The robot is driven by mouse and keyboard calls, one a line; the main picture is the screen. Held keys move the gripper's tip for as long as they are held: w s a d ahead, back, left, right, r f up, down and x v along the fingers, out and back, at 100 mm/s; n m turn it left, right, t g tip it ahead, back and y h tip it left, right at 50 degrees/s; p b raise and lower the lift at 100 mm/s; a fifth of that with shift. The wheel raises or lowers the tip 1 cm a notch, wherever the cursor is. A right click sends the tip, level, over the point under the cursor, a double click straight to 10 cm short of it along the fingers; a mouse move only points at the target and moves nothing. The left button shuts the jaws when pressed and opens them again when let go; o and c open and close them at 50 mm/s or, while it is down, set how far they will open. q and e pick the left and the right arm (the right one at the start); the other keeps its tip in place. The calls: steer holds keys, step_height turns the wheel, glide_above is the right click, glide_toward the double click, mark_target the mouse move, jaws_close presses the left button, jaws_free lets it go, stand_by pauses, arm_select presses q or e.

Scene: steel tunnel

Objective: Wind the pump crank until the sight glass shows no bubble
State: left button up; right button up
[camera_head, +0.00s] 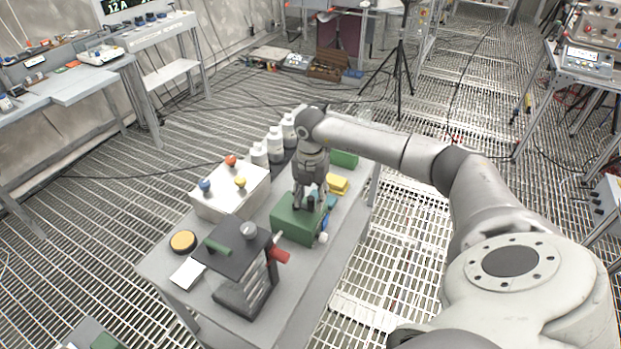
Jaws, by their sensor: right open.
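My right gripper (310,201) points down at the green box (290,224) on the grey table. Its fingers are apart, on either side of a small dark upright knob on or just above the box top. I cannot tell if they touch it. A white knob (323,238) and blue parts show at the box's right side. In front of it stands a dark stand (241,295) with a dark top plate, a green bar (216,246) and a red grip (279,255). I cannot tell which part is the crank, and no sight glass or bubble can be made out. My left gripper is out of view.
A white box (229,196) with coloured knobs, white bottles (275,145), a yellow block (337,184) and a yellow-topped round button (182,242) share the table (165,275). A black tripod (399,70) stands behind. Grated floor is open to the right.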

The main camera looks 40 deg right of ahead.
mark_target(311, 198)
step_height(311, 198, up, 11)
stand_by(0.3)
steer(key=shift+f, duration=0.15)
